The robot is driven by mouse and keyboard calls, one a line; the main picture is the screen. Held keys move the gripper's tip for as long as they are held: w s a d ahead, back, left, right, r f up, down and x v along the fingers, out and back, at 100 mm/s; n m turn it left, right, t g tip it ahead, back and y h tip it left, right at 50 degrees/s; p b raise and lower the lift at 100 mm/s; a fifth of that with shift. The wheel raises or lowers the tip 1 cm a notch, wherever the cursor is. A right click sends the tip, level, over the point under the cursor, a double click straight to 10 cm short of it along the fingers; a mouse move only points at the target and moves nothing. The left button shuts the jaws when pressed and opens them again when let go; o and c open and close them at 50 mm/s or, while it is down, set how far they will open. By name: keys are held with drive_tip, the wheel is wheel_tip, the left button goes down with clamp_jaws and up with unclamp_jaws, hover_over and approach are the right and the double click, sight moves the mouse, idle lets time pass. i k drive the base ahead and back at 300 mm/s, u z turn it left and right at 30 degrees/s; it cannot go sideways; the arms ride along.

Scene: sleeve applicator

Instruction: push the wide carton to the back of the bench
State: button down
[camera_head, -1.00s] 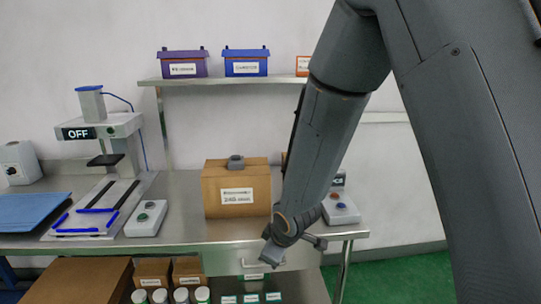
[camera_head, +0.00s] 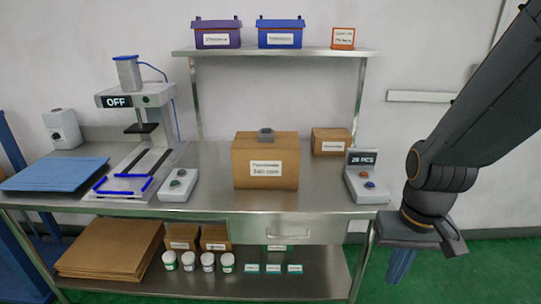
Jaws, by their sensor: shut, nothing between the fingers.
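The larger brown carton (camera_head: 266,185), wider than the other one on the bench, stands upright in the middle of the steel bench (camera_head: 215,193). It has a white label on its front and a small grey object on top. Bare bench shows in front of it, and its back side is hidden. My gripper (camera_head: 399,268) hangs beyond the bench's right end, over the green floor, pointing down. It is shut and empty, well apart from the carton.
A smaller carton (camera_head: 331,135) stands behind right. A grey counter box (camera_head: 365,185) reading "26 PCS" sits at the bench's right end. A button box (camera_head: 178,186) and a press marked OFF (camera_head: 148,98) stand left. A shelf (camera_head: 350,51) with bins hangs above.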

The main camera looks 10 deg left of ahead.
sight(261, 169)
drive_tip(key=u, duration=0.7)
drive_tip(key=i, duration=1.2)
drive_tip(key=z, duration=0.4)
